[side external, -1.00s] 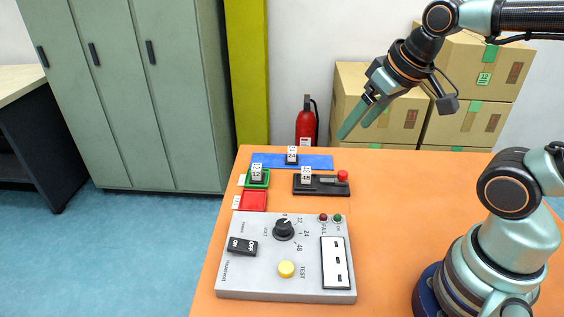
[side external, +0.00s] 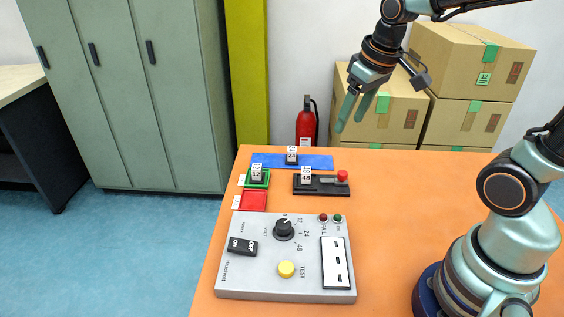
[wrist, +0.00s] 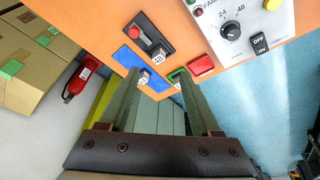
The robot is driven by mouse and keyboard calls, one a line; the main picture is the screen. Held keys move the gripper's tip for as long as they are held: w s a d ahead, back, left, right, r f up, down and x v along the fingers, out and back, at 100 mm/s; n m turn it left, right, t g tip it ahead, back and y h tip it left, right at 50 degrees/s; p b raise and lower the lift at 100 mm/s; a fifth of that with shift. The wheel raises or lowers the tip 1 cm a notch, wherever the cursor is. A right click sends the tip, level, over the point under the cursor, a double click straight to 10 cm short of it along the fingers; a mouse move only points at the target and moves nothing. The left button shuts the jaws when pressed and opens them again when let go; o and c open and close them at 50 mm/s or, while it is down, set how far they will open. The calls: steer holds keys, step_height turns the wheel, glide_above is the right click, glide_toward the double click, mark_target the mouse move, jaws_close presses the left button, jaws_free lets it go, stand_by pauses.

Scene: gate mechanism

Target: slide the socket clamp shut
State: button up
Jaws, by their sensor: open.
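The socket clamp (side external: 327,188) is a dark bar-shaped fixture near the back of the orange table, with a red knob (side external: 342,175) at its right end and a grey slide beside it. The clamp also shows in the wrist view (wrist: 147,32), past the fingertips. My gripper (side external: 349,126) is open and empty, pointing down in the air above and behind the clamp, apart from it. Its two fingers also show in the wrist view (wrist: 160,84). I cannot tell the slide's exact gap to the block.
A blue strip (side external: 318,162) with a block lies behind the clamp. A green tray (side external: 266,183) with a block and a red tray (side external: 254,201) lie left. A grey control panel (side external: 262,277) with knob, switch and buttons sits in front.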

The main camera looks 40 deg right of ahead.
mark_target(343, 172)
steer(key=w+d+f+g, duration=0.3)
steer(key=w+d+f, duration=0.2)
steer(key=d+f, duration=0.35)
steer(key=f, duration=1.2)
steer(key=shift+w+a, duration=0.15)
steer(key=shift+a, duration=0.25)
jaws_close()
steer(key=shift+r, duration=0.1)
stand_by(0.6)
